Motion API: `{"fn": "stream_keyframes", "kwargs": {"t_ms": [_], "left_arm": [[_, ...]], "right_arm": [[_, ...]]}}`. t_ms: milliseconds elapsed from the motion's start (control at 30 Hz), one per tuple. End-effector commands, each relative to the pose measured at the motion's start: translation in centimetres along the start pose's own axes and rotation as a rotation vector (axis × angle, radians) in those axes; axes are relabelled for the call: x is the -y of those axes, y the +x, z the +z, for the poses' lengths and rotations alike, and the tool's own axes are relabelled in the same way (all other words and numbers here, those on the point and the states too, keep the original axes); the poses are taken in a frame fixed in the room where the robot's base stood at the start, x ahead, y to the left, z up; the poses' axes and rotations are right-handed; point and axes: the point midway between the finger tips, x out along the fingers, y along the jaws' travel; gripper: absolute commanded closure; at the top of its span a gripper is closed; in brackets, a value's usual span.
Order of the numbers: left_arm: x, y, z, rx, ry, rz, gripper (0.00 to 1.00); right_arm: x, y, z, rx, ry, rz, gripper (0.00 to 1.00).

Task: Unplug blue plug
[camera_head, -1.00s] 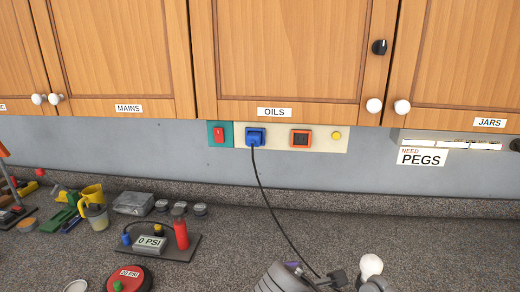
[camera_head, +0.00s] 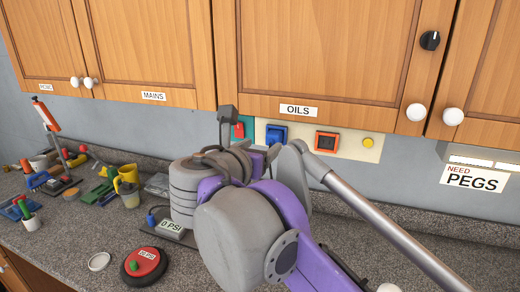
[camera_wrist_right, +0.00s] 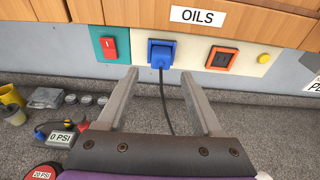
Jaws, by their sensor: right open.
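The blue plug (camera_wrist_right: 161,55) sits in a blue socket on the cream wall panel, under the OILS label. Its black cable hangs down from it. In the head view the blue socket and plug (camera_head: 276,134) show just above my right arm, which hides the cable. My right gripper (camera_wrist_right: 159,76) is open and empty. In the right wrist view its two fingers point at the panel, with the plug between and beyond their tips. In the head view my wrist mostly hides the fingers. My left gripper is not in view.
A red switch on a green plate (camera_wrist_right: 109,47) is left of the plug; an orange-framed switch (camera_wrist_right: 221,58) and yellow button (camera_wrist_right: 263,58) are right. Wooden cabinets (camera_head: 320,60) hang close above. A board labelled 0 PSI (camera_wrist_right: 62,138) and a yellow jug (camera_head: 128,173) are on the counter.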

Motion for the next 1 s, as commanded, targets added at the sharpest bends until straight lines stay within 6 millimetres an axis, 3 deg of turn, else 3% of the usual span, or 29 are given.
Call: {"fn": "stream_keyframes", "kwargs": {"t_ms": [333, 600, 1000], "left_arm": [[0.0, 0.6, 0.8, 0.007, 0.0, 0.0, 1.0], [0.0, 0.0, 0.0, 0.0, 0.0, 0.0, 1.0], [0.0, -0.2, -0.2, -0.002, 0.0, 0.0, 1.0]], "right_arm": [[0.1, 3.6, -0.2, -0.002, 0.002, -0.004, 0.32], [0.1, 6.1, 0.1, -0.001, 0.004, -0.003, 0.32], [0.1, 7.4, -0.1, -0.002, 0.003, -0.001, 0.32]]}}
